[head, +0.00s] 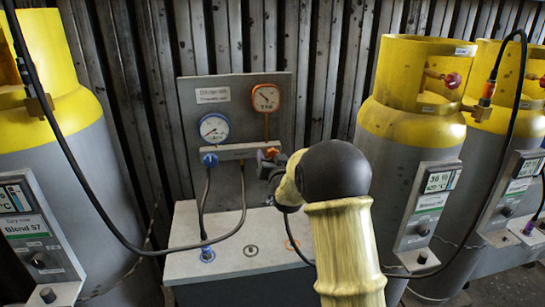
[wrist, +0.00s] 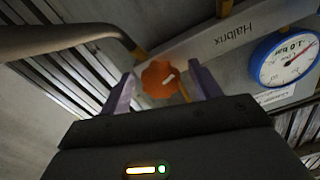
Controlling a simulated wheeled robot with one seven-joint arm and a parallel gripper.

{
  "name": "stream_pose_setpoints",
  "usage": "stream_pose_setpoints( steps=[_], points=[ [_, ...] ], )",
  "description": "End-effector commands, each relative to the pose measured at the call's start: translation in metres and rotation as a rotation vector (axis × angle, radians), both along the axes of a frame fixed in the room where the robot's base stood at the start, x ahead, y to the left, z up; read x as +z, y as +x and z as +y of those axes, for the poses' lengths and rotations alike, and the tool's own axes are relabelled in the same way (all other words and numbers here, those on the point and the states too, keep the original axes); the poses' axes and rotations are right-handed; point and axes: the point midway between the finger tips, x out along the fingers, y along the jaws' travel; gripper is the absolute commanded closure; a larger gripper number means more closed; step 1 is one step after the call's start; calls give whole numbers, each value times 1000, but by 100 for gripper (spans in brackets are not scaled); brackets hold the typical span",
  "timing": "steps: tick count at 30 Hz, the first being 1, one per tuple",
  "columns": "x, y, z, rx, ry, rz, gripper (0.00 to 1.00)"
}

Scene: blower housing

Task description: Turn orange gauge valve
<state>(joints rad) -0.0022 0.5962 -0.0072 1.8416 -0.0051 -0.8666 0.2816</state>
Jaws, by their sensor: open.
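The orange gauge valve (wrist: 158,79) is a lobed knob with a pale mark, on the grey manifold bar (wrist: 215,40). In the head view the orange valve (head: 272,152) is at the right end of the bar, below the orange-rimmed gauge (head: 266,98), partly covered by my gripper. My gripper (wrist: 160,70) is open, with one purple finger on each side of the knob. Gaps show between fingers and knob; depth is hard to judge. In the head view my wrist hides most of the gripper.
A blue-rimmed gauge (head: 214,128) and a blue valve (head: 210,160) are on the left of the panel (head: 200,85). Yellow-topped cylinders (head: 415,125) stand close on the right, another (head: 75,120) on the left.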

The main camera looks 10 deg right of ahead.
Motion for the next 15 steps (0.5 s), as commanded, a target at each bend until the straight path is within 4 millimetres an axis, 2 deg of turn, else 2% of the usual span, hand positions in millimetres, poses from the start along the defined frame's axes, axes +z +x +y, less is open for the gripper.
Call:
stream_pose_setpoints(
  steps=[10,15],
  points=[
    [0,4,0,0,0,-1,37],
    [0,4,0,0,0,-1,70]
  ],
)
